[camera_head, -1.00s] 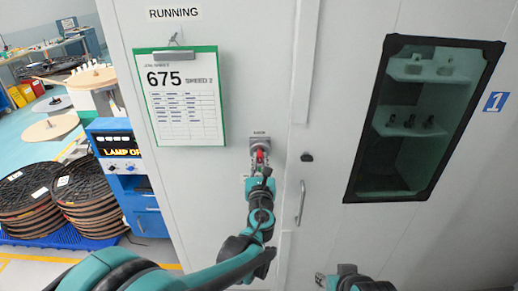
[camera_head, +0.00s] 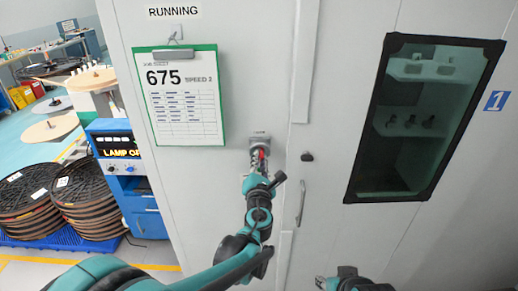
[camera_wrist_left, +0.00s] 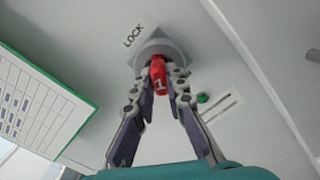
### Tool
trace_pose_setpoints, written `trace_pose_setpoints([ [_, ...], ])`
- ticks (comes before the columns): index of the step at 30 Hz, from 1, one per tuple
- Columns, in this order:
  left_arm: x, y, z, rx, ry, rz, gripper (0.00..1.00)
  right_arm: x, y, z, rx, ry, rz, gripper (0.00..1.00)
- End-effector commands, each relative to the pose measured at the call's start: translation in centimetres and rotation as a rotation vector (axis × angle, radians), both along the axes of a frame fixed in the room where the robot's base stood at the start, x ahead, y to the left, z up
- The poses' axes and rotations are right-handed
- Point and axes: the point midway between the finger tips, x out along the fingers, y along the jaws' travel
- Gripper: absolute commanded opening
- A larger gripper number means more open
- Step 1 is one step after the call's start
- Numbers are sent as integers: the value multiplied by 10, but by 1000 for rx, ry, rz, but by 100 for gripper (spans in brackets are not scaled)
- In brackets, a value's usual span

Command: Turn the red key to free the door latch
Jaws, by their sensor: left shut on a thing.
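The red key (camera_wrist_left: 158,76), marked 1, sits in a grey lock housing (camera_wrist_left: 172,46) on the cabinet front, under a LOCK label in the left wrist view. My left gripper (camera_wrist_left: 161,88) is shut on the key, one finger on each side. In the head view the red key (camera_head: 262,155) shows only as a small red bit above my left gripper (camera_head: 258,165), which hides the rest. The cabinet door (camera_head: 340,120) is closed, with a bar handle (camera_head: 300,203). My right gripper (camera_head: 328,283) is at the bottom edge, its fingers too small to read.
A small black knob (camera_head: 307,157) is right of the lock. A green-framed job sheet (camera_head: 182,100) hangs upper left. The door has a dark window (camera_head: 425,115). A blue lamp unit (camera_head: 122,165) and reels (camera_head: 85,198) stand left. A green light (camera_wrist_left: 203,98) shows near the lock.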

Motion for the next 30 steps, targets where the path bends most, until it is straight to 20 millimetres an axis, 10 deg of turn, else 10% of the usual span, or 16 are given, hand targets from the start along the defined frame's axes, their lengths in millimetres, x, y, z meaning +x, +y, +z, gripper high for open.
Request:
trace_pose_setpoints([
  [10,0,2,0,468,5,1,0,0,0,-6,0,0,0,37],
  [20,0,2,1,551,5,1,0,0,0,-6,0,0,0,37],
  [23,0,2,1,550,5,1,34,0,0,-6,0,0,0,37],
  [30,0,1,1,549,5,0,37,0,0,-6,0,0,0,37],
])
